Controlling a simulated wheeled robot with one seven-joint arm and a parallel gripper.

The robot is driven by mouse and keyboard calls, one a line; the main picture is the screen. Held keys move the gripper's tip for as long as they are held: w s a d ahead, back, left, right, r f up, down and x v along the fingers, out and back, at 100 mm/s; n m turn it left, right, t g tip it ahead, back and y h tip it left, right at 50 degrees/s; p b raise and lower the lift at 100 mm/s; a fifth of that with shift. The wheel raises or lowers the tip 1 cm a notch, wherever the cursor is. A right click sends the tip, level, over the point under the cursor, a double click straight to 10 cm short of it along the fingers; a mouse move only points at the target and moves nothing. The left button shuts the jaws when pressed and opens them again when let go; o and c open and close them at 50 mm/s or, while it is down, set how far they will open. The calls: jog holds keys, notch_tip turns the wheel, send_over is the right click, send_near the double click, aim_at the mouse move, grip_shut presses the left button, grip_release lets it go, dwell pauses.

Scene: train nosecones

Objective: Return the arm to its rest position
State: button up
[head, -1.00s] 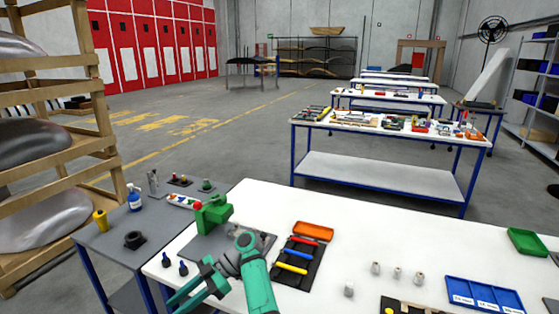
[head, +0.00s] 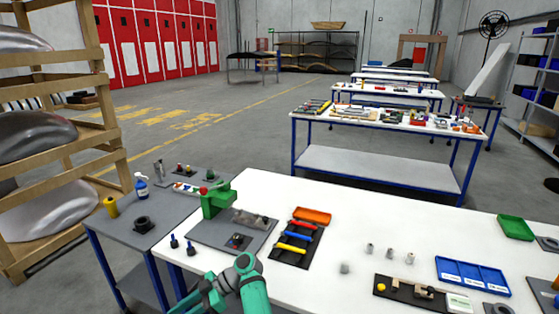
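My green arm with my gripper (head: 205,298) shows at the bottom of the head view, low over the front edge of the white table (head: 345,215). The fingers are partly cut off by the lower edge of the picture, and I cannot tell whether they are open or shut. A green press-like fixture (head: 213,200) stands on a grey plate (head: 200,235) beyond my gripper. A grey part (head: 250,218) lies on that plate, beside the fixture. My gripper is apart from both.
A black mat with red, yellow and blue handled tools (head: 294,248) lies right of the plate, below an orange tray (head: 312,216). Small light cylinders (head: 390,255) stand to the right, near a blue divided tray (head: 472,275). A grey side table (head: 120,230) adjoins on the left.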

jog(key=s+f+m+t, duration=0.4)
jog(key=f+m, duration=0.1)
jog(key=f, duration=0.5)
jog(key=s+f+m+t, duration=0.3)
jog(key=s+f+m, duration=0.1)
jog(key=f, duration=0.6)
jog(key=s+d+f+m+t+h, duration=0.4)
jog(key=s+d+f+m+t, duration=0.3)
jog(key=s+d, duration=0.4)
jog(key=s+d+r+m+t+h, duration=0.2)
jog(key=s+d+r+m+h, duration=0.15)
jog(key=s+d, duration=0.35)
jog(key=s+d+r+m+t+h, duration=0.1)
jog(key=s+d+r+m+h, duration=0.1)
jog(key=s+d+r, duration=0.5)
jog(key=s+d+r+t+h, duration=0.1)
jog(key=s+d+r+t, duration=0.1)
jog(key=s+r, duration=0.3)
jog(key=s+d+r+t+h, duration=0.1)
jog(key=s+d+r, duration=0.2)
jog(key=r, duration=0.7)
jog(key=shift+s+r+m+t, duration=0.35)
jog(key=shift+s+r+t, duration=0.05)
jog(key=shift+s, duration=0.5)
